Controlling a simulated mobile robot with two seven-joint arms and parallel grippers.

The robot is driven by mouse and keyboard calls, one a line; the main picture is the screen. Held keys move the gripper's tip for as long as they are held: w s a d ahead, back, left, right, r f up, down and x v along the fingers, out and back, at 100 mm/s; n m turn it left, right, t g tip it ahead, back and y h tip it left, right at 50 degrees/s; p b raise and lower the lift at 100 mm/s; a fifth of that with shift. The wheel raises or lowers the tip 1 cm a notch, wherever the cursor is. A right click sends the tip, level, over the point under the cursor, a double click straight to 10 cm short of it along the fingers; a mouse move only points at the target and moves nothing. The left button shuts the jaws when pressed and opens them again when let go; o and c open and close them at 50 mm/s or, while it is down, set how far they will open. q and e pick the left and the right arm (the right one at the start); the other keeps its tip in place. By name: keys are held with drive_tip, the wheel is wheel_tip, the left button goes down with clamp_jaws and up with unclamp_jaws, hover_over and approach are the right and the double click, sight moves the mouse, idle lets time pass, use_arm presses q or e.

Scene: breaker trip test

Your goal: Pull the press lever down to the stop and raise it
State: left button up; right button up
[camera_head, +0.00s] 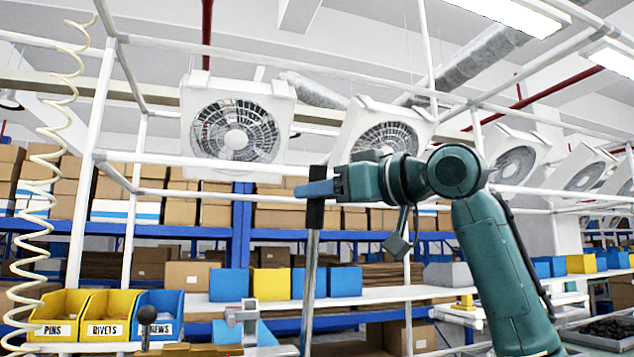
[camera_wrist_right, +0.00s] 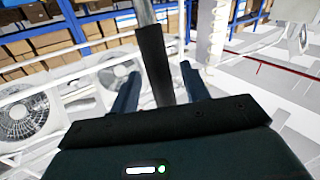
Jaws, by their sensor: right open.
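The press lever is a grey metal rod (camera_head: 309,285) with a black grip (camera_head: 316,198) at its upper end, standing nearly upright in the head view. My right gripper (camera_head: 312,189) is at the black grip, with a blue finger showing across it. In the right wrist view the black grip (camera_wrist_right: 155,65) stands between the two blue fingers (camera_wrist_right: 160,88). Gaps show on both sides, so the fingers are open around it. The lever's base is below the head view's edge. My left gripper is in neither view.
A small black knob (camera_head: 147,316) and a grey fixture (camera_head: 243,318) stand left of the lever. A coiled cream hose (camera_head: 40,200) hangs at the far left. Shelves with boxes fill the background.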

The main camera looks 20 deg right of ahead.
drive_tip(key=shift+x, duration=0.75)
drive_tip(key=shift+c, duration=0.5)
drive_tip(key=shift+d, duration=0.1)
clamp_jaws()
